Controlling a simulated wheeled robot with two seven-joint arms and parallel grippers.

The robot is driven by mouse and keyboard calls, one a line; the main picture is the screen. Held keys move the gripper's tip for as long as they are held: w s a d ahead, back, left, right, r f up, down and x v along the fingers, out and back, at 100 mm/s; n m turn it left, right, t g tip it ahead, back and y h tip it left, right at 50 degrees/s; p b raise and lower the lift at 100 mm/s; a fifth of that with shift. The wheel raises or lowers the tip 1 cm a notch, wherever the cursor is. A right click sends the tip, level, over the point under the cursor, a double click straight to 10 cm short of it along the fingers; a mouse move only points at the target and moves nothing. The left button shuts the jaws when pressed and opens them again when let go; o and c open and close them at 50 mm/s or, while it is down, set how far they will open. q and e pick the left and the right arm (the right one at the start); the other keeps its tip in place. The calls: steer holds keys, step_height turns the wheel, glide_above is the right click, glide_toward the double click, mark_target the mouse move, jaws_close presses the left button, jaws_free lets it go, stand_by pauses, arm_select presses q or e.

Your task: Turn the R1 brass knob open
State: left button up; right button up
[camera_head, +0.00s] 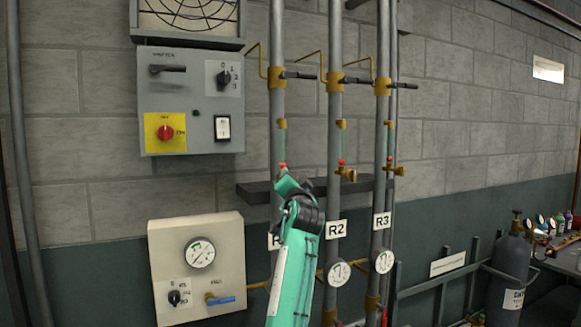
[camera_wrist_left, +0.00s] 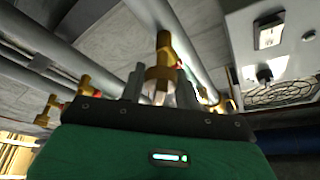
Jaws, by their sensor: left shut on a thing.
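The R1 pipe (camera_head: 277,120) is the leftmost of three grey vertical pipes. Its label (camera_head: 273,241) is mostly covered by my left arm. My left gripper (camera_head: 290,180) is at the R1 valve, just below its small red tip (camera_head: 283,165). The R1 brass knob is hidden behind the gripper in the head view. In the left wrist view brass valve parts (camera_wrist_left: 162,60) stand straight ahead, and the left gripper (camera_wrist_left: 160,92) is shut on the brass knob between its two fingers. How far the knob is turned cannot be told. My right gripper is out of view.
The R2 valve (camera_head: 346,174) and R3 valve (camera_head: 396,170) sit close to the right. A dark shelf (camera_head: 255,190) runs behind the pipes. A control box (camera_head: 190,100) and a gauge box (camera_head: 198,265) are on the wall at left. A gas cylinder (camera_head: 508,265) stands at right.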

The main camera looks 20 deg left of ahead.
arm_select(q)
steer(key=m+h+p, duration=0.1)
steer(key=m+p, duration=0.3)
steer(key=p, duration=0.1)
steer(key=m+g+h+p, duration=0.1)
steer(key=m+h+p, duration=0.1)
steer(key=m+p, duration=0.2)
steer(key=shift+r+m+p, duration=0.2)
steer(key=shift+m+p, duration=0.1)
steer(key=shift+p, duration=0.5)
steer(key=shift+f+m+g+h+p, duration=0.3)
steer(key=shift+m+p, duration=0.6)
steer(key=shift+p, duration=0.2)
steer(key=o, duration=0.9)
steer(key=shift+w, duration=0.1)
steer(key=shift+d, duration=0.1)
